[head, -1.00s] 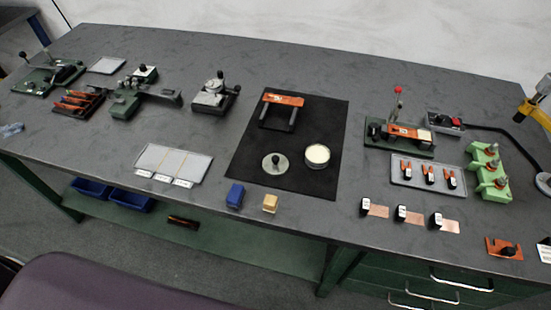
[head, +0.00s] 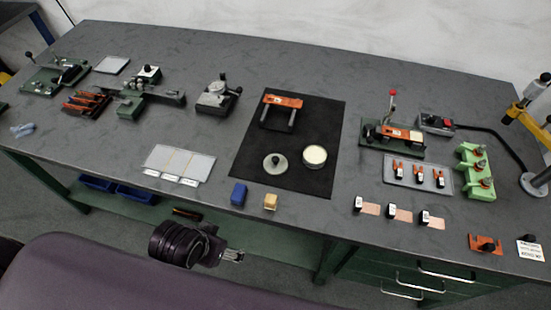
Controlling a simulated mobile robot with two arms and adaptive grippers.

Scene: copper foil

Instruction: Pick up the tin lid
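The tin lid (head: 275,164), a pale grey disc with a black knob, lies flat on the black mat (head: 325,185), knob up. The open round tin (head: 315,155) with cream-coloured contents stands just right of it, apart from it. My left gripper (head: 238,256) is low in the head view, in front of the bench edge and well short of the lid. It points right and holds nothing that I can see; its fingers are too small to tell open from shut. My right gripper is not in view.
A blue block (head: 239,194) and a tan block (head: 270,202) sit at the bench's front edge, between my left gripper and the lid. An orange-topped stand (head: 283,101) is on the mat behind the lid. A pale labelled tray (head: 205,168) lies to the left.

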